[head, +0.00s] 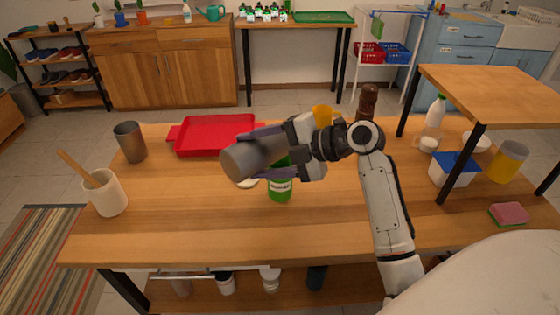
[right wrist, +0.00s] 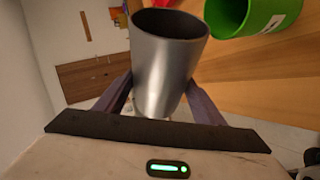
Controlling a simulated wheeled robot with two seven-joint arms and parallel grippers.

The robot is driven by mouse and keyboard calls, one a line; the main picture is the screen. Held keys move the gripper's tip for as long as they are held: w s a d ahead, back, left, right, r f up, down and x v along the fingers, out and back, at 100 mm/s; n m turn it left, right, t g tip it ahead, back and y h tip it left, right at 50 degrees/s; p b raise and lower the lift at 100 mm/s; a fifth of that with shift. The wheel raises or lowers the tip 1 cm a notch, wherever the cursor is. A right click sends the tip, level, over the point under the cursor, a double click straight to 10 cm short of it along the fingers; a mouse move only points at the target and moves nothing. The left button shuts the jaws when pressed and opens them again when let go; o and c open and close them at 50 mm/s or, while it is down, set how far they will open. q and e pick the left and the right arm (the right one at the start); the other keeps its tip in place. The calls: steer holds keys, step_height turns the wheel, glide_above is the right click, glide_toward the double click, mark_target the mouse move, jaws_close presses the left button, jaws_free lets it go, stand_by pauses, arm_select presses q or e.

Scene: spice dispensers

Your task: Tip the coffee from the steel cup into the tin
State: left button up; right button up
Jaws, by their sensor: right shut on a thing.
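My right gripper (head: 268,155) is shut on a grey steel cup (head: 242,160), held well tilted above the middle of the table. In the right wrist view the cup (right wrist: 165,75) sits between the two fingers (right wrist: 160,95), its mouth at the top of the picture. Its inner wall shows grey near the rim; I see no coffee there. The green tin (head: 280,189) with a white label stands below the gripper, partly hidden by it. In the right wrist view the open tin (right wrist: 228,12) is right of the cup, apart from it. My left gripper is not in view.
Another metal cup (head: 130,141) and a white crock (head: 106,193) with a wooden spoon stand at the left. A red tray (head: 215,134) lies behind. A pale dish (head: 247,183) is partly hidden near the tin. A raised wooden shelf (head: 490,85) stands at the right. The front left table is clear.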

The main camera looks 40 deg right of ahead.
mark_target(269, 137)
steer(key=shift+w+d+r+m+y+b, duration=0.15)
steer(key=shift+d+r+m+y+b, duration=0.65)
steer(key=shift+r+m+b, duration=0.1)
stand_by(1.0)
steer(key=shift+w+d+r+m+t+y+b, duration=0.1)
steer(key=shift+d+r+m+t+y+b, duration=0.15)
steer(key=shift+d+r+m+y+b, duration=0.45)
steer(key=shift+w+d+r+m+t+y+b, duration=0.1)
steer(key=shift+d+m+t+b, duration=0.25)
steer(key=shift+b, duration=0.7)
stand_by(0.9)
